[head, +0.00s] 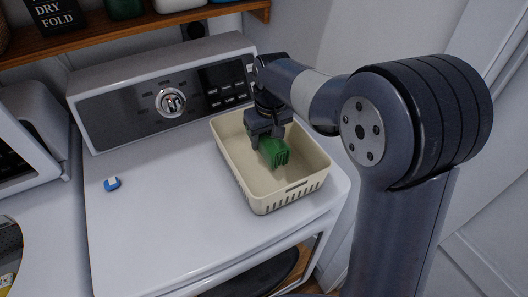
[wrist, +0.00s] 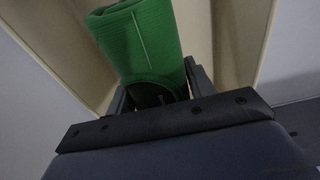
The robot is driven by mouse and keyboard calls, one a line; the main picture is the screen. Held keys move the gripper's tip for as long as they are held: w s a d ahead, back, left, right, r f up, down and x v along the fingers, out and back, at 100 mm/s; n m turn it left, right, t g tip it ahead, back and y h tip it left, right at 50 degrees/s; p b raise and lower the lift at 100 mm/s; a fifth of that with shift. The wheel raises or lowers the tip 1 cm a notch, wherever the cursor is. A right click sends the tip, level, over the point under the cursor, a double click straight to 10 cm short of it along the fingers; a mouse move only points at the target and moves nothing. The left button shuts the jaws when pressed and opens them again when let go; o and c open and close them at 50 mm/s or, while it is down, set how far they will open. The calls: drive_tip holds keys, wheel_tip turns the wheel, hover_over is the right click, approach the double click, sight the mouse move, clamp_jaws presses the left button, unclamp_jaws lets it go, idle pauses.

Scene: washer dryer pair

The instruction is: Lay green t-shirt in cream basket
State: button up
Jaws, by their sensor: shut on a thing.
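The green t-shirt (head: 274,152) is a small rolled or folded bundle. My gripper (head: 263,137) points down inside the cream basket (head: 262,198) and is shut on the green t-shirt. In the wrist view the green t-shirt (wrist: 138,40) sits between the fingers of my gripper (wrist: 155,92), with the basket's cream walls around it. The basket stands on the right part of the white machine's top. I cannot tell whether the t-shirt touches the basket floor. The gripper hides part of the t-shirt and the basket's back.
A small blue object (head: 112,184) lies on the left of the white machine top (head: 160,215). The control panel (head: 165,92) rises behind. A wooden shelf (head: 130,36) with several items hangs above. A second machine (head: 28,130) stands at left. The middle of the top is clear.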

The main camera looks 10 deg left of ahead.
sight(270, 133)
drive_tip(key=shift+f, duration=3.15)
drive_tip(key=shift+f, duration=0.15)
drive_tip(key=o, duration=1.1)
drive_tip(key=shift+c, duration=0.2)
drive_tip(key=r, duration=0.8)
drive_tip(key=s+d+r, duration=0.1)
drive_tip(key=r, duration=0.3)
drive_tip(key=shift+s+r, duration=0.1)
drive_tip(key=shift+r, duration=0.05)
